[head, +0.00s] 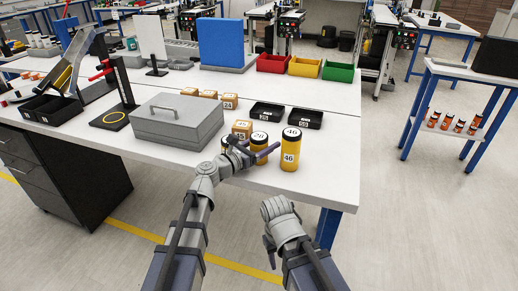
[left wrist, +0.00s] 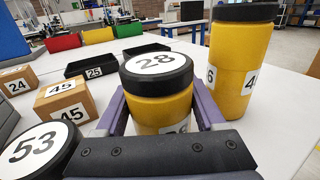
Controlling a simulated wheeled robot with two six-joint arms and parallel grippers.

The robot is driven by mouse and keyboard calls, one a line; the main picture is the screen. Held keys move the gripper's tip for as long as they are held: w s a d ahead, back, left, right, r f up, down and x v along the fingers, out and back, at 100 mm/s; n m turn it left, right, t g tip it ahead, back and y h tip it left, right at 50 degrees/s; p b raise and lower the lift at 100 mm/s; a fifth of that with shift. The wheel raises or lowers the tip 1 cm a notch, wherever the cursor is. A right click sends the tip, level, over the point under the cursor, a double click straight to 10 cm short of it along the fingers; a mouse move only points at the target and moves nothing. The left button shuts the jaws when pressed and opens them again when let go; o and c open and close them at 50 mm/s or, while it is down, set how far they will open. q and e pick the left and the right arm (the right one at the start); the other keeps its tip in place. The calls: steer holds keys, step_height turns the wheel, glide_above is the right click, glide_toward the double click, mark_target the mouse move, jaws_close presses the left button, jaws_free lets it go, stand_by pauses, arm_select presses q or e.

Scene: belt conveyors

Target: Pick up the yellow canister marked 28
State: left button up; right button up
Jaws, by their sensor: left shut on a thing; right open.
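The yellow canister marked 28 (head: 259,145) stands on the white table, with a black lid that shows 28 in the left wrist view (left wrist: 158,85). My left gripper (head: 261,152) is shut on it, with the purple fingers on either side of its body (left wrist: 160,118). I cannot tell whether its base is off the table. A taller yellow canister marked 46 (head: 290,152) stands to the right, apart from the fingers. A canister with 53 on its lid (left wrist: 36,150) is close on the left. My right gripper (head: 272,246) is open and empty, low in front of the table edge.
Wooden boxes, one marked 45 (left wrist: 65,100), and black trays (head: 267,112) stand behind the canisters. A grey case (head: 178,122) is to the left. Red (head: 272,63), yellow (head: 305,67) and green (head: 338,72) bins line the back. The table right of canister 46 is clear.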

arm_select(q)
steer(key=c, duration=0.8)
steer(key=shift+c, duration=0.2)
steer(key=shift+r, duration=0.1)
